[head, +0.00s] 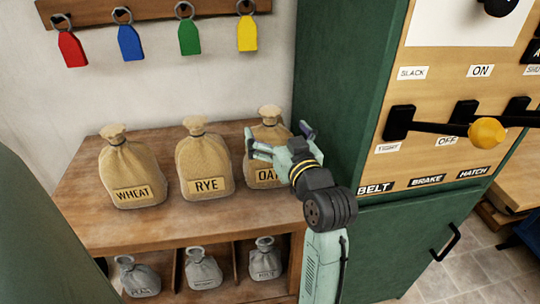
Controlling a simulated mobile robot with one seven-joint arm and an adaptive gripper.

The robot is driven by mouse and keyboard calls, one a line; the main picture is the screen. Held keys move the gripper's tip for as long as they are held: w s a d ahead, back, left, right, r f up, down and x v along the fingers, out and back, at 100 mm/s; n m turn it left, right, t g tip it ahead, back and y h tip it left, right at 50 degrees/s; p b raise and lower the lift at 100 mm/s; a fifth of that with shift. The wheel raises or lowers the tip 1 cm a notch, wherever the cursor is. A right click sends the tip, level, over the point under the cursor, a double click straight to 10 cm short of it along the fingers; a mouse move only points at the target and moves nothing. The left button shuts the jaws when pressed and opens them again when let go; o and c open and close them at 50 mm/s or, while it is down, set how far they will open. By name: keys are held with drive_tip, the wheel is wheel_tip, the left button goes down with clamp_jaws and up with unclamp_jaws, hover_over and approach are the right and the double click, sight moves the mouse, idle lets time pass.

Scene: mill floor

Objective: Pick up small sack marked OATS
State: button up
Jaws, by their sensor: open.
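The small tan sack marked OATS (268,132) stands upright on the wooden shelf top, at the right of the row and close to the green cabinet. Its label (266,176) is partly covered by my gripper, so only the first letters show. My gripper (279,139) is open, in front of the sack in this view, with one finger to the left and one at the upper right. I cannot tell whether the fingers touch the sack.
The sacks marked RYE (205,160) and WHEAT (131,168) stand left of OATS on the wooden shelf (85,212). Several grey sacks (203,268) sit in compartments below. The green cabinet (338,80) rises at the right, with levers (400,122). Coloured tags (130,42) hang above.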

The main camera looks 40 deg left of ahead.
sight(273, 126)
drive_tip(key=x, duration=0.3)
drive_tip(key=shift+a+f+p, duration=0.1)
drive_tip(key=shift+a+p, duration=0.1)
drive_tip(key=shift+p, duration=0.1)
drive_tip(key=c, duration=1.9)
drive_tip(key=shift+c, duration=0.5)
drive_tip(key=shift+r, duration=0.25)
